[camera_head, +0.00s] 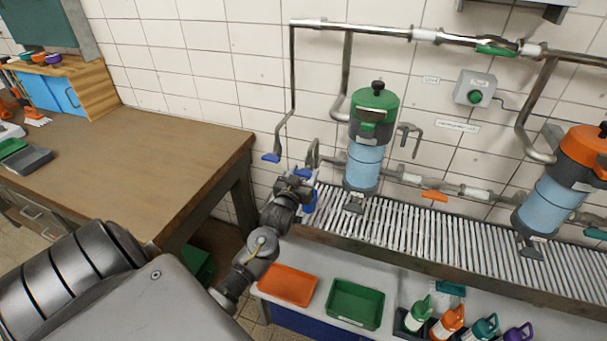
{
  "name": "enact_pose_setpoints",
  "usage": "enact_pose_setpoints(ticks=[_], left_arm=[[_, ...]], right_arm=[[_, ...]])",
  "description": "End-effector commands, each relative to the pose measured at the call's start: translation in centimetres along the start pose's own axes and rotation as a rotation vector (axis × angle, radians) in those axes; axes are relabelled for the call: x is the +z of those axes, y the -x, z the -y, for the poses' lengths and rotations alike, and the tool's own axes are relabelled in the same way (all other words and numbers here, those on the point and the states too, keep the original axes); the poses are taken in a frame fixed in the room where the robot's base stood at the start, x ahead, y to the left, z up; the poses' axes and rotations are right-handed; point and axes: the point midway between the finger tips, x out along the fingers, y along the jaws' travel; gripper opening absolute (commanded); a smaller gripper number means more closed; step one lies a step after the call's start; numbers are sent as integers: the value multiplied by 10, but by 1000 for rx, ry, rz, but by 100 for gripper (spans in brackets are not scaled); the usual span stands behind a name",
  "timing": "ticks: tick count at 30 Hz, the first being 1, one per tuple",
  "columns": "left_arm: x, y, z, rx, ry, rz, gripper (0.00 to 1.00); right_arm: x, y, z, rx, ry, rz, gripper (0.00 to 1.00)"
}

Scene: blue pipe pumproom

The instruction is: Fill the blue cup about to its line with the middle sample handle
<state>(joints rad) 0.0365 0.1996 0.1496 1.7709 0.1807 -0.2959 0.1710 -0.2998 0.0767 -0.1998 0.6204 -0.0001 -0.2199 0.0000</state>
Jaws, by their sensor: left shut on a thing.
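My left gripper (298,184) is at the left end of the slatted drain rack, under a bent grey spout (313,152). It is shut on the blue cup (309,201), which is mostly hidden behind the gripper. The cup's line and water level cannot be seen. A blue handle (271,158) is on the pipe just left of the gripper. An orange handle (434,196) is on the low wall pipe to the right. I cannot tell which handle is the middle sample one. My right gripper is not in view.
A green-topped filter (373,110) stands right of my gripper, and an orange-topped one (583,155) farther right. The drain rack (430,235) is clear between them. Orange (287,285) and green (355,304) trays and several bottles sit in front. A wooden table (130,150) is at left.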

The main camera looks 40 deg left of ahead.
Motion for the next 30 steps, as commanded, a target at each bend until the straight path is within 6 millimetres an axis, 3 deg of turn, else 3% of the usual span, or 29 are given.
enact_pose_setpoints(ticks=[18, 30], left_arm=[[-1, 0, 1, -1, 381, 0, 32], [0, 0, 1, -1, 501, 1, 32]], right_arm=[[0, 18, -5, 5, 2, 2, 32], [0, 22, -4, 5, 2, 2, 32]])
